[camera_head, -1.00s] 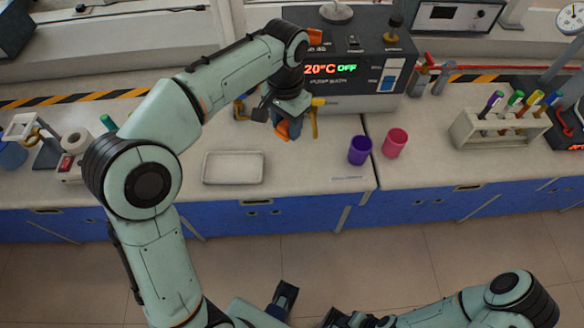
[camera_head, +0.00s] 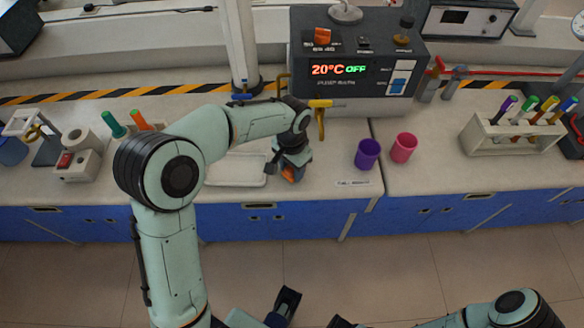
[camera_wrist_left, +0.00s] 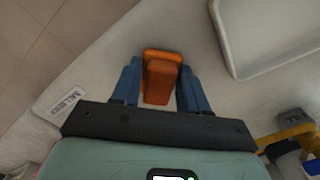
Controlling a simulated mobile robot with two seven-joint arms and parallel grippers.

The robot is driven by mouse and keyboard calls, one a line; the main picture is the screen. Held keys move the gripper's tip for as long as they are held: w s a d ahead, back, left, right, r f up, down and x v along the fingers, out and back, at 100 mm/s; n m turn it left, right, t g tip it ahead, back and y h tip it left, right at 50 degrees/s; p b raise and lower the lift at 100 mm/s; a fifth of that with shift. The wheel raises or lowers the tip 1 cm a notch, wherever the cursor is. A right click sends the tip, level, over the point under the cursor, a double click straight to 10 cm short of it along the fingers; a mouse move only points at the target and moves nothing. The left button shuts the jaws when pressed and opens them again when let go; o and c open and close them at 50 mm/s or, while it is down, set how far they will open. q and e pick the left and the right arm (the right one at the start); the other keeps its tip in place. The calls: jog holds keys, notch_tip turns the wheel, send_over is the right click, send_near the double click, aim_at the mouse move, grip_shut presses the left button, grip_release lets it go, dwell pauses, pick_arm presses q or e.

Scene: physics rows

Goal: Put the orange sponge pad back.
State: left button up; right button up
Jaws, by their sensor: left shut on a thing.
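My left gripper (camera_head: 288,177) is shut on the orange sponge pad (camera_head: 291,173), over the worktop between the white tray and the purple cup. In the left wrist view the pad (camera_wrist_left: 160,80) sits between the two blue fingers (camera_wrist_left: 158,86). I cannot tell whether the pad touches the worktop. The white tray (camera_head: 236,184) lies just left of the gripper, partly hidden by my left arm; its rim also shows in the wrist view (camera_wrist_left: 233,68). My right arm shows at the lower right, but its gripper is not clearly visible.
A purple cup (camera_head: 367,153) and a pink cup (camera_head: 404,147) stand right of the gripper. A small label (camera_head: 353,183) lies near the front edge. The water bath (camera_head: 350,70) with a yellow tap (camera_head: 320,118) stands behind.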

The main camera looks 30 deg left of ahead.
pick_arm(q)
jog(key=shift+f, duration=0.15)
jog(key=o, duration=0.5)
jog(key=shift+f, duration=0.1)
jog(key=o, duration=0.4)
jog(key=shift+o, duration=0.2)
notch_tip(320, 180, up, 12)
jog(key=p, duration=0.2)
jog(key=shift+r, duration=0.25)
jog(key=shift+f, duration=0.1)
